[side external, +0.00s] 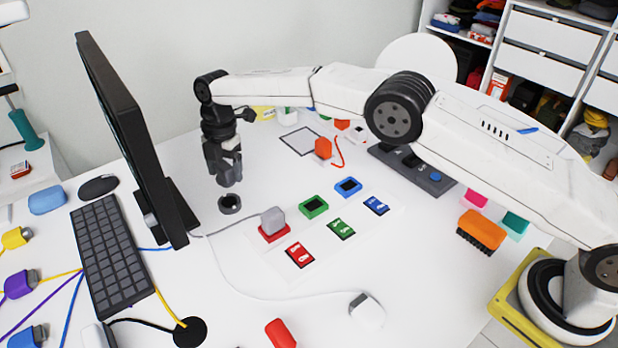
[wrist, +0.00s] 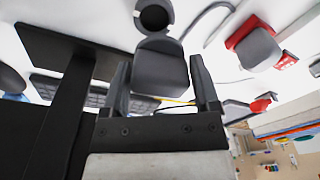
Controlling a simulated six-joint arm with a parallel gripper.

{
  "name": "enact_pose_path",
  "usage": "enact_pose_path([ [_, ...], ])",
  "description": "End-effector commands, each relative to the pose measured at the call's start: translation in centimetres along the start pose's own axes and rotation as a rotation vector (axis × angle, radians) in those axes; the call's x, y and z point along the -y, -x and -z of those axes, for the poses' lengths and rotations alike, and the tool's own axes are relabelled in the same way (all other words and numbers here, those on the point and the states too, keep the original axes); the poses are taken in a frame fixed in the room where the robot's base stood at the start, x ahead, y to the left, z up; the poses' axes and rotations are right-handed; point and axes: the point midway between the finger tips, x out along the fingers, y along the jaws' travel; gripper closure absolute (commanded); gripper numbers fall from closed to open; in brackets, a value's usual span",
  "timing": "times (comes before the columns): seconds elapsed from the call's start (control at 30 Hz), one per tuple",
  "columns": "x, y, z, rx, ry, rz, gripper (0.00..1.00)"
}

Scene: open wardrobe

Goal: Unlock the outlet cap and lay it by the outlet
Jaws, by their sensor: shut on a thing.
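The outlet (side external: 230,204) is a dark grey ring with a black hole, set in the white table in front of the monitor. It also shows at the top of the wrist view (wrist: 153,14). My gripper (side external: 229,182) points down just above the outlet. In the wrist view its two fingers (wrist: 162,82) stand on either side of a dark grey rounded piece, which looks like the outlet cap (wrist: 160,68), and are shut on it. The cap's upper end overlaps the ring's edge in that view; I cannot tell whether they touch. In the side view the fingers mostly hide the cap.
The monitor (side external: 128,130) and keyboard (side external: 100,248) stand left of my gripper. A grey block (side external: 272,219) sits on a red socket to the right, beside green (side external: 313,207) and blue (side external: 348,187) ones. A thin white cable curves over the table. The front middle is mostly clear.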

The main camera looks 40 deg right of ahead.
Motion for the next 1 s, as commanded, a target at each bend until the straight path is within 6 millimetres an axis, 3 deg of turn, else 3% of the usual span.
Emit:
enact_pose_path([
  [0.5, 4.0, -2.5, -4.5, 0.332, 0.028, 0.158, 1.0],
  [1.0, 6.6, -2.1, -8.4, 0.79, 0.132, 0.317, 1.0],
])
